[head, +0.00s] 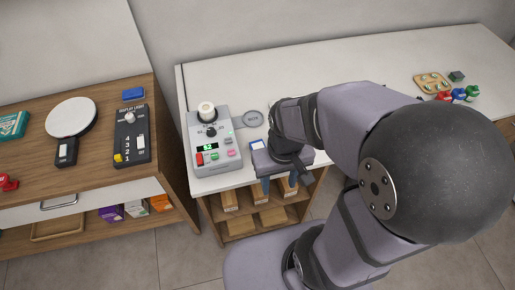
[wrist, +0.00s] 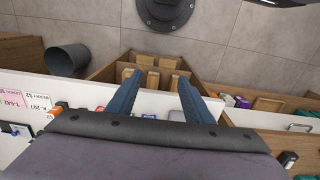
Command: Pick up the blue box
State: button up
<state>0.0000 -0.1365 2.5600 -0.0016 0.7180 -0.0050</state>
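A small flat blue box (head: 133,94) lies on the wooden counter at the left, behind a black display-light device. My gripper (head: 279,184) is well to its right, at the front edge of the white counter and above the open shelf. In the wrist view my gripper (wrist: 160,80) has its two fingers apart with nothing held between them. I cannot make out this blue box in the wrist view.
The black device (head: 131,135), a round white-topped device (head: 71,117) and a teal box (head: 12,125) share the wooden counter (head: 95,170). A grey control device (head: 213,140) stands on the white counter (head: 330,60). Brown boxes (wrist: 150,80) fill the shelf below.

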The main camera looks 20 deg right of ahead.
dwell(0.3)
jog(key=w+d+f+n+t, duration=0.1)
jog(key=w+f+t, duration=0.1)
jog(key=w, duration=0.3)
jog(key=w+d+f+n+t, duration=0.1)
jog(key=w+f+t, duration=0.2)
jog(key=w+f, duration=0.2)
jog(key=w+d+f+n+t, duration=0.1)
jog(key=w+f+t, duration=0.2)
jog(key=w, duration=0.3)
jog(key=shift+w+f+p, duration=0.3)
jog(key=shift+f+p, duration=0.1)
jog(key=shift+f, duration=0.1)
jog(key=shift+w+d+f+n+t, duration=0.1)
jog(key=shift+w+f+n+t, duration=0.1)
jog(key=shift+w+n+t, duration=0.5)
jog(key=shift+d+t, duration=0.1)
jog(key=shift+t, duration=0.9)
jog(key=shift+s, duration=0.15)
jog(key=shift+s+a+f+m+t+y+b, duration=0.3)
jog(key=shift+s+a+f+m+t+b, duration=0.25)
jog(key=shift+s+a+f+m+t, duration=0.45)
jog(key=shift+s+a+f+m+y, duration=0.1)
jog(key=shift+s+a+m+y, duration=0.15)
jog(key=shift+m, duration=0.45)
jog(key=shift+w+f+b, duration=0.35)
jog(key=shift+w+b, duration=0.25)
jog(key=shift+b, duration=0.45)
jog(key=shift+w+b, duration=0.3)
jog(key=shift+w, duration=0.05)
